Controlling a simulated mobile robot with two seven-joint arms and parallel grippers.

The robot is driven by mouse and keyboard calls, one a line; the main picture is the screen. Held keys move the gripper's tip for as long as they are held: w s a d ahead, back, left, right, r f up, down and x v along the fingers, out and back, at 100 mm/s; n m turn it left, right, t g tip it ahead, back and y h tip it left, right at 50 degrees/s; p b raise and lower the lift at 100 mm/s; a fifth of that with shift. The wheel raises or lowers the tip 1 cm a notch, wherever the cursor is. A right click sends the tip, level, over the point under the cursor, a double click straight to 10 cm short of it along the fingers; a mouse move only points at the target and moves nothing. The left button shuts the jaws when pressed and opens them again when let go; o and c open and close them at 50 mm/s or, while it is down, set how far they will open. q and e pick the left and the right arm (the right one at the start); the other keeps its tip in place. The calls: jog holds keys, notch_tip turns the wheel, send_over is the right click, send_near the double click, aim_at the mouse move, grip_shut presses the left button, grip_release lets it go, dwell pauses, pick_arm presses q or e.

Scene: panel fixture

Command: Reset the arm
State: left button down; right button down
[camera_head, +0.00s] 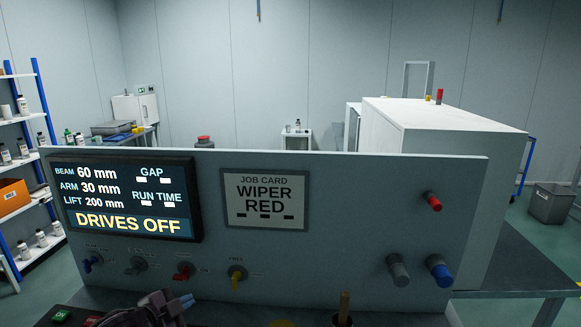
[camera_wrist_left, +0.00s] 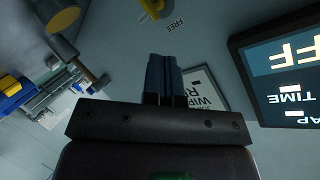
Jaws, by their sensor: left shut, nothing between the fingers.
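My left gripper (camera_head: 187,300) is at the bottom of the head view, in front of the panel (camera_head: 330,255) and below its row of small switches. Its blue fingers are shut with nothing between them; they also show in the left wrist view (camera_wrist_left: 165,78). The display (camera_head: 125,198) reads beam 60 mm, arm 30 mm, lift 200 mm and "DRIVES OFF". The job card (camera_head: 264,199) reads "WIPER RED". The switches are blue (camera_head: 92,264), grey (camera_head: 138,265), red (camera_head: 184,271) and yellow (camera_head: 236,275). My right gripper is not in view.
A red knob (camera_head: 433,201), a grey knob (camera_head: 397,270) and a blue knob (camera_head: 439,270) stick out at the panel's right. A green button (camera_head: 61,316) is at the lower left. A brown upright handle (camera_head: 345,304) stands at the bottom. A white cabinet (camera_head: 455,114) stands behind.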

pick_arm(q)
jog(key=s+f+n+y, duration=0.1)
jog(key=s+f+n, duration=0.2)
jog(key=s, duration=0.3)
jog(key=s+a+f+n+y, duration=0.1)
jog(key=s+f+n+y, duration=0.1)
jog(key=s, duration=0.4)
jog(key=s+a+f+n+t+y, duration=0.1)
jog(key=s+f+n, duration=0.4)
jog(key=s+n, duration=0.1)
jog(key=shift+s+f+n+y, duration=0.1)
jog(key=shift+s+n+y, duration=0.2)
jog(key=shift+s, duration=0.15)
jog(key=s+a+f+n+g+y, duration=0.1)
jog(key=s+f+n, duration=0.1)
jog(key=s+f, duration=0.4)
jog(key=s, duration=0.3)
jog(key=shift+s+a+g, duration=0.15)
jog(key=shift+g, duration=0.25)
